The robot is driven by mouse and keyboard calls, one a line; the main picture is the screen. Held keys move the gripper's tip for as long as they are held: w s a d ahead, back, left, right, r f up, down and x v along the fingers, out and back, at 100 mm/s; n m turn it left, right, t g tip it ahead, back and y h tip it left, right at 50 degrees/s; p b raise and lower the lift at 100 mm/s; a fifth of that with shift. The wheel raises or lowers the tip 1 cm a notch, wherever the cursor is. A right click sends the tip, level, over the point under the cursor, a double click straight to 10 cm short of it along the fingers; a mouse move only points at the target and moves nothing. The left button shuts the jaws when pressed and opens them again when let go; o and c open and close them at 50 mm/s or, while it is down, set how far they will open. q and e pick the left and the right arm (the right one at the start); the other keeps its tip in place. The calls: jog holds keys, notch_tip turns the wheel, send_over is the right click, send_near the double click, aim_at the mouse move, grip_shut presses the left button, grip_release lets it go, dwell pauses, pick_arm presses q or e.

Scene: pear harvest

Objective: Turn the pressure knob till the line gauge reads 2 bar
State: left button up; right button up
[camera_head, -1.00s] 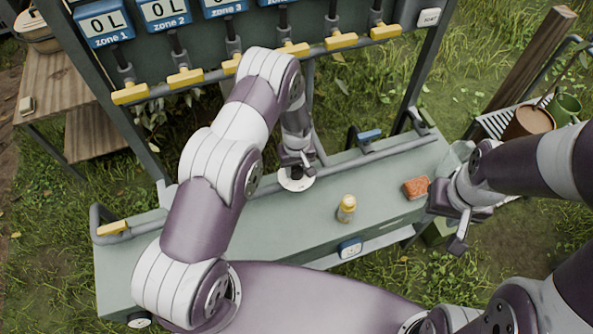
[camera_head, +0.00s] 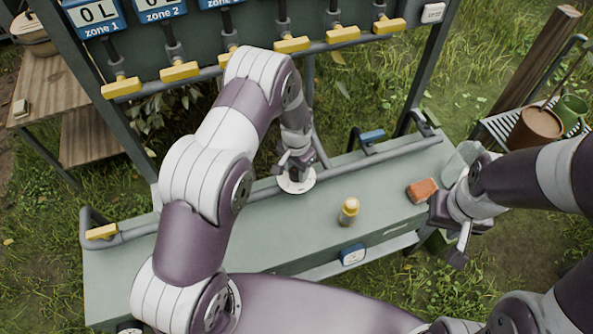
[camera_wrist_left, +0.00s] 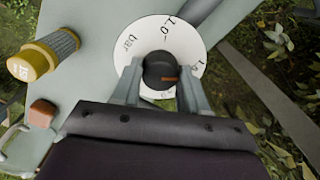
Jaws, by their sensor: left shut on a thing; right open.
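The pressure knob (camera_wrist_left: 160,70) is dark with an orange mark, in the middle of a white dial (camera_wrist_left: 128,60) printed "bar" and "1.0". The orange mark points right in the left wrist view, away from the "1.0"; part of the scale is hidden. My left gripper (camera_wrist_left: 154,92) is shut on the knob, a finger on each side. In the head view my left gripper (camera_head: 296,168) is over the white dial (camera_head: 297,184) on the bench. A small blue-framed display (camera_head: 352,255) is on the bench front; its reading is too small to tell. My right gripper (camera_head: 452,230) is open and empty at the bench's right end.
Yellow valve handles (camera_head: 291,45) hang below the zone displays (camera_head: 97,13).

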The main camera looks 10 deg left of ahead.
pick_arm(q)
jog(key=m+b, duration=0.1)
jog(key=m, duration=0.2)
jog(key=shift+w+m, duration=0.15)
jog(key=shift+m, duration=0.25)
jog(key=m+b, duration=0.1)
jog(key=m, duration=0.2)
jog(key=shift+r+m, duration=0.1)
jog(key=shift+m, duration=0.2)
jog(key=m, duration=0.3)
jog(key=shift+m, duration=0.3)
jog(key=shift+m+b, duration=0.55)
jog(key=shift+m, duration=1.45)
jog(key=shift+r, duration=0.1)
jog(key=o, duration=0.8)
jog(key=shift+o, duration=1.3)
